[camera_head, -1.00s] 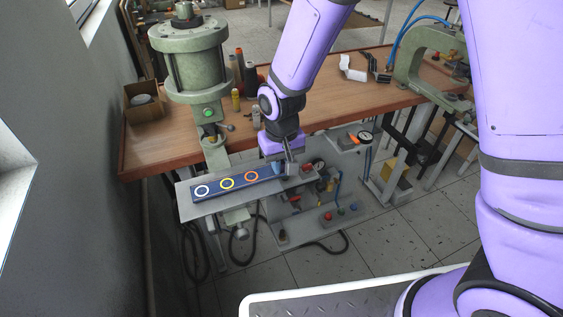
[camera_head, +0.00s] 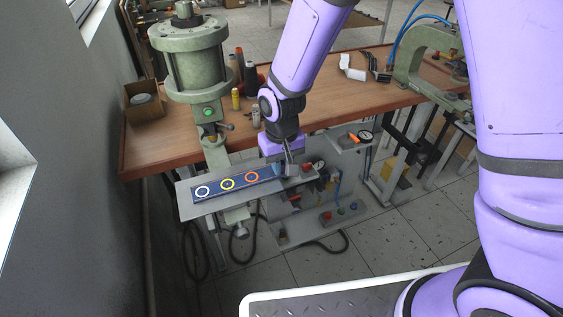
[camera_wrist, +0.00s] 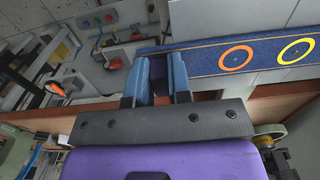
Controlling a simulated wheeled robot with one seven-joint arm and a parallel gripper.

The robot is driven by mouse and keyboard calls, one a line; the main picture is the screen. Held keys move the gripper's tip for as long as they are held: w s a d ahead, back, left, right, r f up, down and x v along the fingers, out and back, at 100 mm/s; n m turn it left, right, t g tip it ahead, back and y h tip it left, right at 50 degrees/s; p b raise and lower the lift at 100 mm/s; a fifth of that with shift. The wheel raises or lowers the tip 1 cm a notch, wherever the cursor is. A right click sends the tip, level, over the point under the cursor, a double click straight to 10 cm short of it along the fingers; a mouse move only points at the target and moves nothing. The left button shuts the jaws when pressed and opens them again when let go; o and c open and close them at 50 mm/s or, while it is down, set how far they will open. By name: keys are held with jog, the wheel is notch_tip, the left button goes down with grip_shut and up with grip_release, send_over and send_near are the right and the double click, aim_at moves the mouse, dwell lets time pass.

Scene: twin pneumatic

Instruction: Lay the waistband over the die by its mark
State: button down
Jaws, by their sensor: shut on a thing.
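The waistband (camera_head: 239,183) is a dark blue denim strip with a white, a yellow and an orange ring on it. It lies along a grey metal plate (camera_head: 217,208) under the front of the green press. In the wrist view the waistband (camera_wrist: 209,61) shows its orange and yellow rings at the upper right. My gripper (camera_head: 283,168) is at the strip's right end, beyond the orange ring. In the wrist view its blue fingers (camera_wrist: 160,70) are shut on that end. I cannot make out the die; the strip may cover it.
The green press (camera_head: 193,65) stands on the wooden table (camera_head: 150,147) behind the plate. Thread spools (camera_head: 250,75) and a cardboard box (camera_head: 143,103) are beside it. A second green press (camera_head: 431,60) stands at the right. Valves and hoses (camera_head: 322,190) are below the plate's right end.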

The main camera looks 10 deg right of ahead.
jog(key=c, duration=1)
grip_release()
notch_tip(320, 180, up, 9)
jog(key=shift+r, duration=0.2)
jog(key=s+d+r+m+t, duration=0.1)
jog(key=s+d+r, duration=0.2)
jog(key=d+r, duration=0.45)
jog(key=s+d+r+m+t, duration=0.1)
jog(key=s+d+r, duration=0.2)
jog(key=d+r, duration=0.45)
jog(key=s+d+r+t, duration=0.1)
jog(key=s+d+r, duration=0.1)
jog(key=s+d, duration=0.1)
jog(key=s+d+r+t, duration=0.1)
jog(key=s+d+r, duration=0.1)
jog(key=s, duration=0.3)
jog(key=s+d+r+m+t, duration=0.1)
jog(key=s+d+r, duration=0.1)
jog(key=s+d, duration=0.2)
jog(key=shift+s+d, duration=0.3)
